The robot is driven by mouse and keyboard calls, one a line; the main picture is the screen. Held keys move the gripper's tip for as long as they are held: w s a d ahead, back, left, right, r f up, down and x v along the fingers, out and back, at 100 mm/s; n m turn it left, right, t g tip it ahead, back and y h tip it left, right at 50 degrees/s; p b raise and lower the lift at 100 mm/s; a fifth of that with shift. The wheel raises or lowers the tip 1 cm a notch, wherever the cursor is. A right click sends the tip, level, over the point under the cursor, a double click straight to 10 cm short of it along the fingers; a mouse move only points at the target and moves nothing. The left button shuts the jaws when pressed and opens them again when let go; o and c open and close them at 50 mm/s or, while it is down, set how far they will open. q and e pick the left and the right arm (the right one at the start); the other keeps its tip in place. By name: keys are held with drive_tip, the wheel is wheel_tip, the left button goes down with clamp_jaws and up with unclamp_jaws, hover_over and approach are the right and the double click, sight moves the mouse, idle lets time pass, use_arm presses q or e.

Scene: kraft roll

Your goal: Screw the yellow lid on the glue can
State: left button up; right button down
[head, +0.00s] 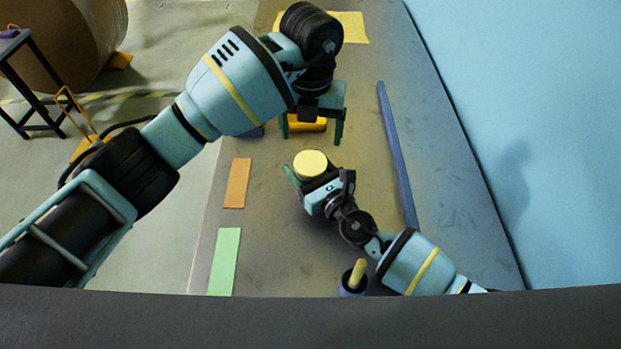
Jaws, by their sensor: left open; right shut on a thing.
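The yellow lid (310,163) shows as a pale yellow round top at the fingers of my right gripper (313,184). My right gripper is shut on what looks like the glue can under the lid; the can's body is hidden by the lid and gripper. I cannot tell how tightly the lid sits. My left gripper (312,132) is open, its green fingers spread and pointing down the picture, farther up the table than the lid and apart from it. An orange-yellow object (307,124) shows between its fingers, apparently beyond them.
On the grey table (270,255) lie an orange strip (237,183), a green strip (224,262), a long blue bar (398,155) and a yellow sheet (352,26). A blue cup with a yellow stick (357,272) stands near my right forearm. A blue wall (530,120) borders the right.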

sight(311, 162)
use_arm(q)
drive_tip(key=shift+n, duration=1)
drive_tip(key=shift+f, duration=0.15)
drive_tip(key=shift+f, duration=3.9)
drive_tip(key=c, duration=0.9)
drive_tip(key=o, duration=1)
drive_tip(key=shift+a, duration=0.1)
